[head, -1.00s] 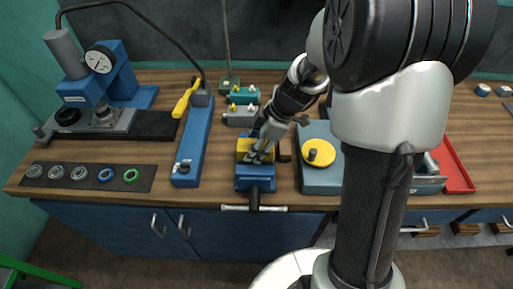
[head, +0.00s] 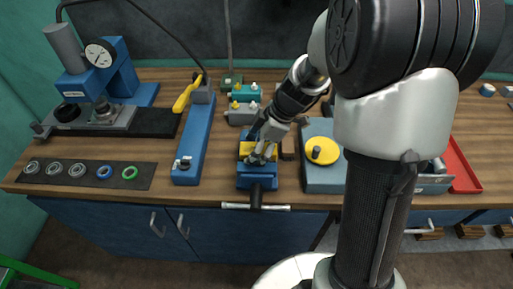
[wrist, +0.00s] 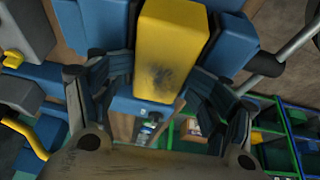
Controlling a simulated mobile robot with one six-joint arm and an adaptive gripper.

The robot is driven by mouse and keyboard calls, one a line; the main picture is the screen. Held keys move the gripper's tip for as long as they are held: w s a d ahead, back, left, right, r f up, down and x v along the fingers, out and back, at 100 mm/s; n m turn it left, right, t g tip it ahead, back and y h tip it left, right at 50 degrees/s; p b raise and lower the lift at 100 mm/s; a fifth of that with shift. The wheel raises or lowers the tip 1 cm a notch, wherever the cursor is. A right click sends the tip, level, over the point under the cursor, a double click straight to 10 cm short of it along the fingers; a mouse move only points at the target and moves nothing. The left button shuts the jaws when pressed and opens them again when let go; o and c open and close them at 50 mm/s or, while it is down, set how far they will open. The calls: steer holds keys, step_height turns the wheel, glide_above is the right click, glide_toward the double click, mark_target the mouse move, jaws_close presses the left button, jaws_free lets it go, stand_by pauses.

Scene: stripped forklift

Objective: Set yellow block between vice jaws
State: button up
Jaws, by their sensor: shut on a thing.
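The yellow block (wrist: 170,45) has a dark smudge on its face and fills the upper middle of the wrist view. My gripper (wrist: 160,100) is shut on it, with a dark finger on each side. In the head view my gripper (head: 262,157) is over the blue vice (head: 257,182), and the yellow block (head: 246,149) shows around the fingers at jaw height. In the wrist view blue vice parts (wrist: 232,42) stand on both sides of the block. I cannot tell whether the block rests on the vice bed or touches the jaws.
The vice handle (head: 240,206) sticks out past the bench front. A blue-grey box with a yellow disc (head: 322,150) stands close on the right. A long blue tool (head: 197,135) with a yellow lever stands on the left. Small valve-like blocks (head: 242,115) sit behind the vice.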

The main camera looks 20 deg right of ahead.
steer(key=shift+s+d+f, duration=0.15)
steer(key=shift+s+f, duration=0.15)
steer(key=shift+f, duration=0.3)
steer(key=shift+s+d+f, duration=0.1)
steer(key=shift+s+f, duration=0.2)
steer(key=shift+f, duration=0.3)
steer(key=o, duration=1.6)
steer(key=shift+w, duration=0.1)
steer(key=shift+c, duration=0.2)
steer(key=shift+o, duration=1.4)
steer(key=shift+w+f+g, duration=0.25)
steer(key=shift+w+g, duration=0.05)
steer(key=shift+w, duration=0.25)
steer(key=shift+o, duration=1.4)
steer(key=shift+s+d+r, duration=0.2)
steer(key=shift+d, duration=0.1)
steer(key=shift+o, duration=0.6)
steer(key=shift+a, duration=0.1)
steer(key=shift+o, duration=0.6)
steer(key=shift+r, duration=0.1)
